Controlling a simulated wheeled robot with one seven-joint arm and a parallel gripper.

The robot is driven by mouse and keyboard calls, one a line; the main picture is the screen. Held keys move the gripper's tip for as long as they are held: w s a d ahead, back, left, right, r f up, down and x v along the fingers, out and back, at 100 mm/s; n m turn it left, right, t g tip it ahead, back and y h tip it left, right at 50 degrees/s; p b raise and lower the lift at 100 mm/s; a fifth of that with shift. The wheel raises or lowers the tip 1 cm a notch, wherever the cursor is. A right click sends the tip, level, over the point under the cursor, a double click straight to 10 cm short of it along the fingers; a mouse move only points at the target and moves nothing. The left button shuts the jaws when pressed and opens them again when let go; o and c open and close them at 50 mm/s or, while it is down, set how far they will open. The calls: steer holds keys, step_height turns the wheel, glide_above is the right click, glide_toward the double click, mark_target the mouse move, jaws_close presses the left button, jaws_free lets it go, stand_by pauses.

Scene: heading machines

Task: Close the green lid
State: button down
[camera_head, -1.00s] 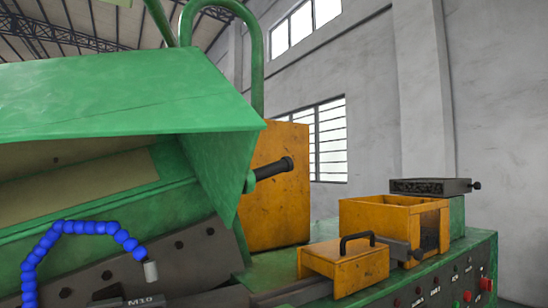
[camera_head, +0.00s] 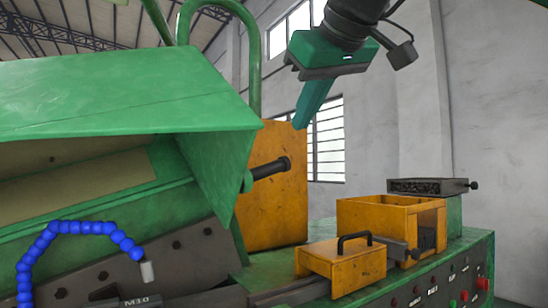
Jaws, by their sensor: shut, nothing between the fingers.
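The green lid (camera_head: 120,95) is a large sheet-metal cover at the left. It stands raised and tilted over the machine, with an open gap below its front edge. A curved green tube handle (camera_head: 250,40) rises behind its upper right. My gripper (camera_head: 301,124) hangs at the upper right, its teal fingers pointing down and left. It appears shut and empty, to the right of the lid and not touching it. My dark wrist shows above it at the top edge.
A blue segmented hose (camera_head: 75,228) bends in front of the machine's opening. A tall orange box (camera_head: 280,190) stands right of the lid. An orange handled cover (camera_head: 342,262), an open orange box (camera_head: 395,220) and a grey block (camera_head: 430,186) sit at right, above a button panel (camera_head: 440,290).

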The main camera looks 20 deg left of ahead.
step_height(320, 180, up, 2)
steer(key=s+a+y, duration=0.1)
steer(key=s+a, duration=0.2)
steer(key=d+f+x, duration=0.1)
steer(key=f+x, duration=0.1)
steer(key=x, duration=1)
steer(key=shift+f+n, duration=0.15)
steer(key=shift+n, duration=0.25)
steer(key=shift+s+d, duration=0.1)
steer(key=shift+s, duration=0.05)
